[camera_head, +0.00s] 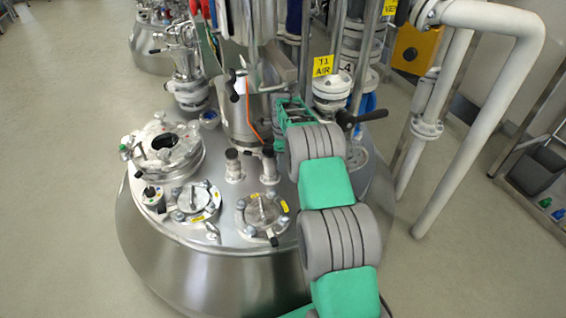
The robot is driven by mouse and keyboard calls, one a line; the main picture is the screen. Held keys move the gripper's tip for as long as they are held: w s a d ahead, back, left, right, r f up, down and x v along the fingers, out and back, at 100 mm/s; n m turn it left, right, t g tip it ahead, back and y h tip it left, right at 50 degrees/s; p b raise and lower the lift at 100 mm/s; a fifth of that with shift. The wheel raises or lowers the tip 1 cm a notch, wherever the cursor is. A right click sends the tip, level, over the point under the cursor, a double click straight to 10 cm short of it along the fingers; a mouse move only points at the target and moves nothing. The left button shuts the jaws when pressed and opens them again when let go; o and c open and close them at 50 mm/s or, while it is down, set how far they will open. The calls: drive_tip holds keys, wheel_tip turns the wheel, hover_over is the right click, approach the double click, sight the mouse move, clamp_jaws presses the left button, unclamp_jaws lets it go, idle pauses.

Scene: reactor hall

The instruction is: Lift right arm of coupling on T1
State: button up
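A yellow "T1 AIR" sign (322,66) hangs above the vessel lid, beside a pale flanged fitting (333,90). Left of it, a metal pipe assembly (240,118) stands upright on the lid. Small arms stick out near its top, one on the left with a dark end (234,88) and a metal one (272,88) on the right. I cannot tell for sure which part is the coupling. My green and grey arm reaches in from the lower right. My gripper (286,112) is close to the right side of the pipe assembly. Its fingertips are too small and crowded to read, and contact is unclear.
A black-handled valve lever (362,117) sticks out right of my wrist. An open round port (165,147), two clamped covers and short dark-capped fittings stand on the lid. White pipes (450,110) rise on the right. The floor at left is clear.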

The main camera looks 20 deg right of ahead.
drive_tip(key=shift+c, duration=0.4)
clamp_jaws()
drive_tip(key=shift+r+h+p, duration=0.2)
drive_tip(key=shift+h+p, duration=0.2)
drive_tip(key=shift+d+g+h, duration=0.1)
drive_tip(key=shift+g+h, duration=0.2)
drive_tip(key=shift+g, duration=0.1)
drive_tip(key=shift+o, duration=0.4)
unclamp_jaws()
drive_tip(key=shift+s, duration=0.1)
